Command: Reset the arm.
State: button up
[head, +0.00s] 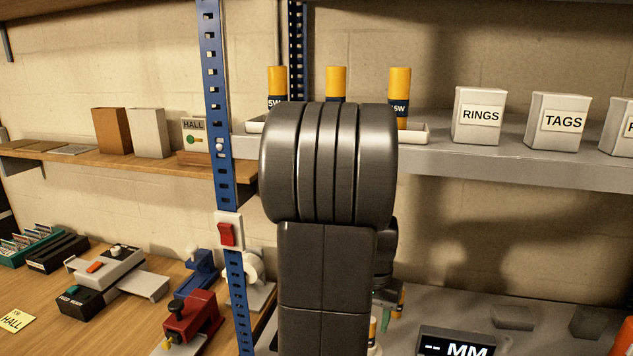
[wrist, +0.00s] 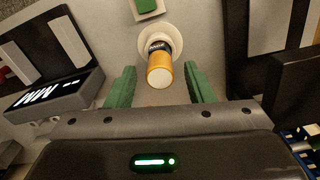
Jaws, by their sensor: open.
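My gripper (wrist: 161,88) is open, with its two green fingers apart in the wrist view. A yellow-topped tube with a dark label (wrist: 160,68) stands in a round white holder (wrist: 176,42), in line with the space between the fingers. I cannot tell whether the fingertips reach beside it. In the head view my dark arm fills the middle and hides much of the bench behind it. A green fingertip of my gripper (head: 386,318) shows low at the right of the arm.
A display reading "-- MM" (head: 457,342) sits on the grey bench. A red vise (head: 190,318) and a blue device (head: 197,272) stand on the wooden bench at left. Yellow-topped tubes (head: 400,85) and boxes marked RINGS (head: 479,118) and TAGS (head: 557,122) stand on the shelf.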

notch_tip(320, 180, down, 5)
notch_tip(320, 180, up, 2)
jog(key=shift+r, duration=0.55)
